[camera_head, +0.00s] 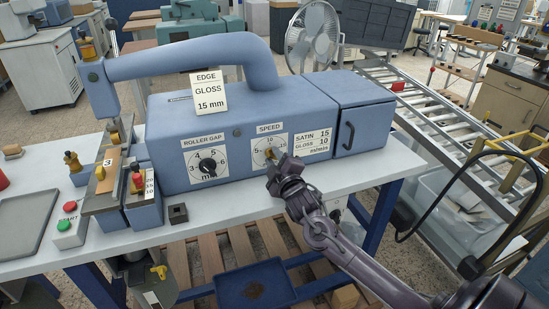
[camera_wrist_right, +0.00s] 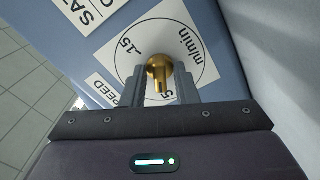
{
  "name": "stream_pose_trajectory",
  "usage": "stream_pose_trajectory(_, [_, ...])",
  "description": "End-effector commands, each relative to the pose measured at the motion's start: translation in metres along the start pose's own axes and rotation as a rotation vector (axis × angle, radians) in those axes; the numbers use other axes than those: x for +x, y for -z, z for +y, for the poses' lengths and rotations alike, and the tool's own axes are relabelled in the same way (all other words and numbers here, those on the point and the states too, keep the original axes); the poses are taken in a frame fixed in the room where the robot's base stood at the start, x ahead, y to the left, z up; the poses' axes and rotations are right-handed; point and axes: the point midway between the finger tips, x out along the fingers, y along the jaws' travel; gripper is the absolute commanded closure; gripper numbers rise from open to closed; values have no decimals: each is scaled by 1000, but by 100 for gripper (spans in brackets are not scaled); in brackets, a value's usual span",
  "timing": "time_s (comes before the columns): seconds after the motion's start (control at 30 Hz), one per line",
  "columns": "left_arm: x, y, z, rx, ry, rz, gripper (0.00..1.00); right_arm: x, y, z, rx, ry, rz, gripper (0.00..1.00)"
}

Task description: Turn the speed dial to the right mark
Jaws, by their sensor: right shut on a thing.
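The speed dial (camera_head: 267,151) is a white face with marks and a brass knob, on the front of the blue machine (camera_head: 220,130). In the right wrist view, the brass knob (camera_wrist_right: 159,72) sits between the two fingers of my right gripper (camera_wrist_right: 165,85), which is shut on it. My right gripper (camera_head: 276,165) reaches the dial from below right in the head view and hides part of its face. The marks 15 and 5 show around the knob in the wrist view. My left gripper is not in view.
Left of the speed dial is the roller gap dial (camera_head: 207,165) with a black knob. A card (camera_head: 209,94) reading EDGE GLOSS 15 mm/min or similar stands on the machine, and a plate (camera_head: 312,141) lists SATIN 15, GLOSS 10. A start button box (camera_head: 69,230) stands left.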

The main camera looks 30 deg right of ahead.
Motion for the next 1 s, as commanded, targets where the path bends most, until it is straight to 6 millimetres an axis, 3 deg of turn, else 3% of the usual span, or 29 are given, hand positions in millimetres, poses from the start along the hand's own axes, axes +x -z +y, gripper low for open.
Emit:
stream_pose_trajectory(0.93, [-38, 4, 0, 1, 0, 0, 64, 0, 0, -1, 852, 2, -4, 96])
stream_pose_trajectory(1.0, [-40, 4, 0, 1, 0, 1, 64, 0, 0, -1, 898, 2, -3, 100])
